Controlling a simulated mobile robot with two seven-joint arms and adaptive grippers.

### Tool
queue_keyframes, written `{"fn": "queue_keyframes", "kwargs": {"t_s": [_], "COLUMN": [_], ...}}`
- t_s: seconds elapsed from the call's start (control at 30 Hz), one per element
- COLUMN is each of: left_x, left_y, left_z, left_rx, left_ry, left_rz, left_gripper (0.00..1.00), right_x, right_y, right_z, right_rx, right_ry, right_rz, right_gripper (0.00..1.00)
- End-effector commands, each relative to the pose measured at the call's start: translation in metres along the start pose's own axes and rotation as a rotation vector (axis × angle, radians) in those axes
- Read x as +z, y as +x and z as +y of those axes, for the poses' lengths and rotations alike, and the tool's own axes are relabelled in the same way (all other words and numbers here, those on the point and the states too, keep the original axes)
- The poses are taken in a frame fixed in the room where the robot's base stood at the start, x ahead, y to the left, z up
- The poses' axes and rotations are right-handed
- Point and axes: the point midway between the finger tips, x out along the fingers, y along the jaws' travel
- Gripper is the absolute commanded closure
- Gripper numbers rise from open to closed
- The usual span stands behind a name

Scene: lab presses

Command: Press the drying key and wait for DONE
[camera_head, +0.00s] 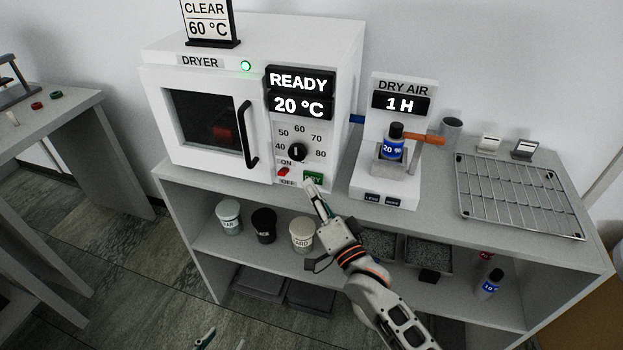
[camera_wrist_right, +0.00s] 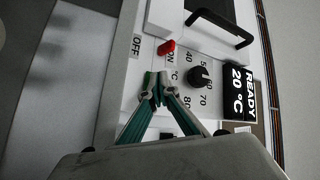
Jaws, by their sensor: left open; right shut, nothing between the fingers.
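The white dryer (camera_head: 253,110) has a display (camera_head: 298,93) that reads READY and 20 °C; it also shows in the wrist view (camera_wrist_right: 238,90). A green lamp (camera_head: 246,66) is lit. The green drying key (camera_head: 316,176) is low on the panel, partly covered by my right fingertips. My right gripper (camera_head: 314,190) is shut and empty, its tips (camera_wrist_right: 152,90) close to the panel; I cannot tell whether they touch the key. My left gripper (camera_head: 220,341) is open at the bottom edge, only its fingertips showing.
The red ON/OFF switch (camera_head: 283,172) and black dial (camera_head: 298,151) are close to my right fingers. The dry air stand (camera_head: 385,190) holds a blue-labelled bottle (camera_head: 393,146). A wire rack (camera_head: 515,195) lies further right. Jars, including a white one (camera_head: 302,233), stand on the lower shelf.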

Motion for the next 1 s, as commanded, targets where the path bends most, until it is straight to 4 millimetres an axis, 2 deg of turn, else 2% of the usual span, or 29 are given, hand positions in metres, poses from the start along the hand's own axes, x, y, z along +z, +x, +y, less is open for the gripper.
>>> {"fn": "queue_keyframes", "kwargs": {"t_s": [1.0], "left_x": [-0.0043], "left_y": [-0.0012], "left_z": [-0.0007], "left_rx": [-0.001], "left_ry": [0.001], "left_rz": [0.005], "left_gripper": [0.55], "right_x": [-0.0048], "right_y": [0.0064], "right_z": [0.0046], "right_rx": [0.0], "right_ry": [0.0], "right_rz": [0.0], "right_gripper": [1.0]}}
